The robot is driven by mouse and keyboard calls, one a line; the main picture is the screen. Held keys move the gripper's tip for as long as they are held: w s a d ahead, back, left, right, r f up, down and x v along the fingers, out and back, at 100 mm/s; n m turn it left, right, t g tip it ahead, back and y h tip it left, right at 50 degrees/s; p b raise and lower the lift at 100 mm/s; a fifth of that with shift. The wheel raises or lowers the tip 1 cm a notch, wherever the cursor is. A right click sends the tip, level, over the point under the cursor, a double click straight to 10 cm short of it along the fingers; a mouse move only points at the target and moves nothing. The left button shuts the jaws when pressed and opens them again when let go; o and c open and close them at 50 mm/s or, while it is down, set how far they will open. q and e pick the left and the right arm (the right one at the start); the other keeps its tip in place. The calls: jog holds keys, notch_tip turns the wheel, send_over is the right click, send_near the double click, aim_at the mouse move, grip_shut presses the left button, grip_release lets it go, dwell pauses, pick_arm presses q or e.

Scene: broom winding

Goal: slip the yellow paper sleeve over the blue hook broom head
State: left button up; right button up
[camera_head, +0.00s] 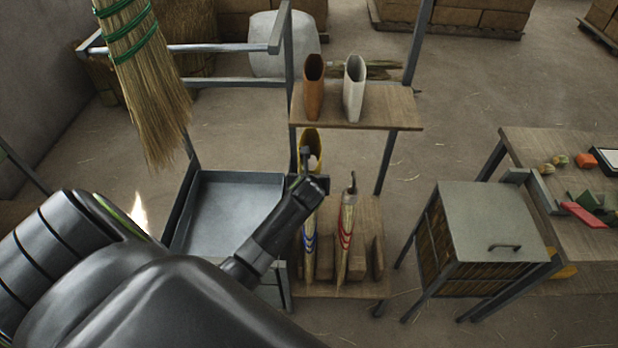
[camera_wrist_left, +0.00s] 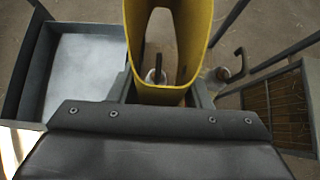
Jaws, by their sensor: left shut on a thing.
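The yellow paper sleeve (camera_wrist_left: 200,30) is an open tube in the left wrist view. It also shows in the head view (camera_head: 316,142), above the lower shelf. My left gripper (camera_head: 309,168) is shut on the sleeve, with a finger at each side in the left wrist view (camera_wrist_left: 161,92). Through the sleeve's opening I see the dark hook and pale top of the blue hook broom (camera_wrist_left: 156,75). Its blue-banded bristles show below my gripper in the head view (camera_head: 310,243). My arm hides its top there, so I cannot tell how far the sleeve reaches around it. My right gripper is not in view.
A red-banded hook broom (camera_head: 346,230) stands just to the right. A brown sleeve (camera_head: 313,85) and a white sleeve (camera_head: 354,88) stand on the upper shelf (camera_head: 398,108). A grey tray (camera_head: 227,215) is at the left. A large green-tied broom (camera_head: 150,85) hangs at upper left.

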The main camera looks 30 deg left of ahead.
pick_arm(q)
jog(key=f, duration=0.1)
jog(key=b, duration=0.3)
send_over(309, 229)
jog(key=s+d, duration=0.1)
jog(key=shift+f, duration=3.1)
notch_tip(309, 229, down, 9)
jog(key=b, duration=0.5)
jog(key=shift+f+b, duration=4.8)
jog(key=shift+f, duration=1.7)
